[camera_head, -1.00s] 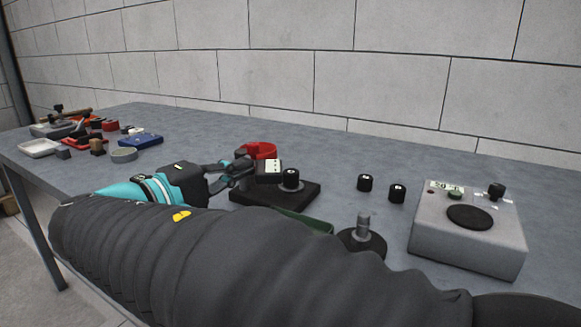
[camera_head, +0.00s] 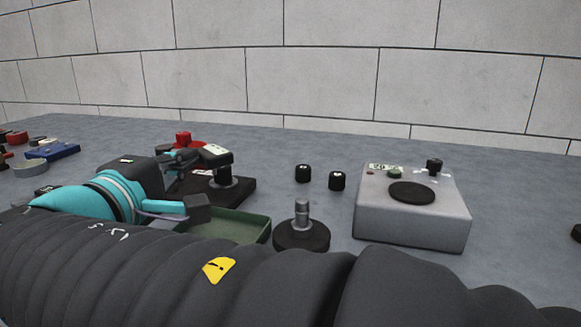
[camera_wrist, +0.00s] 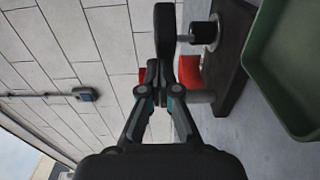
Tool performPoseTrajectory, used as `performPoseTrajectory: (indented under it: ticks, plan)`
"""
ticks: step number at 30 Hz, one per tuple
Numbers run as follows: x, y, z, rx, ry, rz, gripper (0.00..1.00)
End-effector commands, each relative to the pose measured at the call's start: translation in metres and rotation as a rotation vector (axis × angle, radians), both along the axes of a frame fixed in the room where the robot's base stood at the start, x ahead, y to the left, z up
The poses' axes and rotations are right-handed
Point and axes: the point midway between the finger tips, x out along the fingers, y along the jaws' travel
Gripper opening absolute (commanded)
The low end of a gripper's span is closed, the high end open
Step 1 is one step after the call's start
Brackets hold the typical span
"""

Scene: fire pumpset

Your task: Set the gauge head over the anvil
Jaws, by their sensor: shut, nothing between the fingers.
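The gauge stand has a black base (camera_head: 235,190) on the bench. Its gauge head (camera_head: 215,151), dark with a pale label face, stands above a black-topped cylinder on a metal seat, the anvil (camera_head: 224,178). In the wrist view the head (camera_wrist: 164,38) shows edge-on, with a thin rod pointing at the cylinder (camera_wrist: 204,32). A grey post (camera_wrist: 200,96) and red part (camera_wrist: 188,69) stand beside it. My gripper (camera_wrist: 160,75) is shut and empty, its fingertips right by the head. Whether they touch it is unclear. The gripper also shows in the head view (camera_head: 188,156).
A green tray (camera_head: 240,226) lies in front of the base. A dark round stand with a metal post (camera_head: 302,230), two small black cylinders (camera_head: 303,173) and a grey box (camera_head: 412,215) are to the right. A blue case (camera_head: 53,150) lies far left.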

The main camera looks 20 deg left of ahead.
Motion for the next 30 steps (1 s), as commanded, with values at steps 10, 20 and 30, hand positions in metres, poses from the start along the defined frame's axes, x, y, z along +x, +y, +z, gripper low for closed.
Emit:
performPoseTrajectory:
  ticks: [10,20,30]
  plan:
    - [0.024,-0.01,-0.002,0.001,0.0,-0.003,0.0]
    - [0.04,-0.013,0.0,0.0,0.0,-0.005,0.0]
    - [0.045,-0.012,0.001,0.001,0.0,-0.003,0.0]
